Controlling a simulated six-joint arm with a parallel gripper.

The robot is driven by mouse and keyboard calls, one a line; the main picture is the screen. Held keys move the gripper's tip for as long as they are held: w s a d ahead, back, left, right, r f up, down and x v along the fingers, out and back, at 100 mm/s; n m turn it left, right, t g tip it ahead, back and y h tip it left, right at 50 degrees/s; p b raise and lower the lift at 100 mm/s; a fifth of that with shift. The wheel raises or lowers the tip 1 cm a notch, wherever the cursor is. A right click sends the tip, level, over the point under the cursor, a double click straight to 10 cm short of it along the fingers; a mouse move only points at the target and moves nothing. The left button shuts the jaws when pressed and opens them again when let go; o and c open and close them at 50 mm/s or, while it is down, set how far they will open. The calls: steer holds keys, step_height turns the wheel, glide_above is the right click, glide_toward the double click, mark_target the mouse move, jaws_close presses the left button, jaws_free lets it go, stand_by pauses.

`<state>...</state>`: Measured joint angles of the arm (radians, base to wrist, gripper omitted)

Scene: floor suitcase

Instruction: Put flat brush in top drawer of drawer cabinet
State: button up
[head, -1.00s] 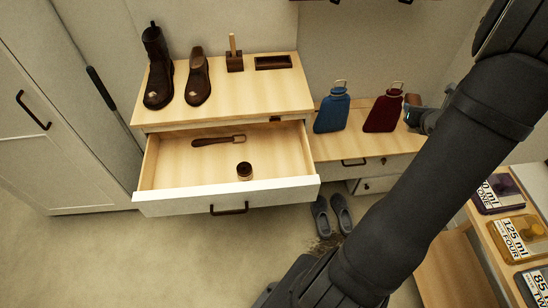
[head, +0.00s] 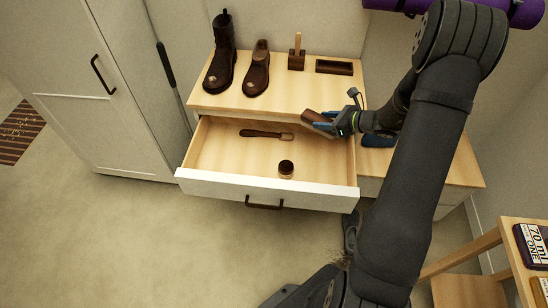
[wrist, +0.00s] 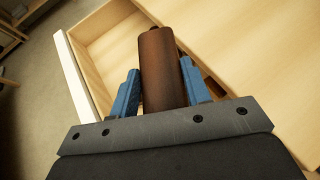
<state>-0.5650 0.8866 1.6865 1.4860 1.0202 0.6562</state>
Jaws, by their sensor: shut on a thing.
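My gripper (head: 336,122) is shut on a brown, smooth-backed piece, which I take for the flat brush (head: 318,117). In the wrist view the brush (wrist: 162,70) sits between the two blue fingers (wrist: 160,92). The top drawer (head: 265,190) of the drawer cabinet (head: 225,100) is pulled open. The gripper and brush are over the drawer's back right part, by its right wall, above the drawer floor. The brush's underside is hidden.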

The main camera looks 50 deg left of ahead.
steer(key=s+a+f+n+g+h, duration=0.25)
steer(key=s+a+f, duration=0.25)
steer(key=s, duration=0.4)
steer(key=s+a+f+n+g+h, duration=0.1)
steer(key=s+a+f+n+g, duration=0.25)
steer(key=s, duration=0.55)
steer(key=t, duration=0.1)
glide_above(236, 168)
steer(key=shift+m+y, duration=0.25)
steer(key=shift+m, duration=0.05)
step_height(236, 168, down, 7)
steer(key=shift+d+r, duration=0.1)
steer(key=shift+f, duration=2.1)
steer(key=shift+f, duration=0.2)
steer(key=o, duration=1)
steer(key=shift+o, duration=0.2)
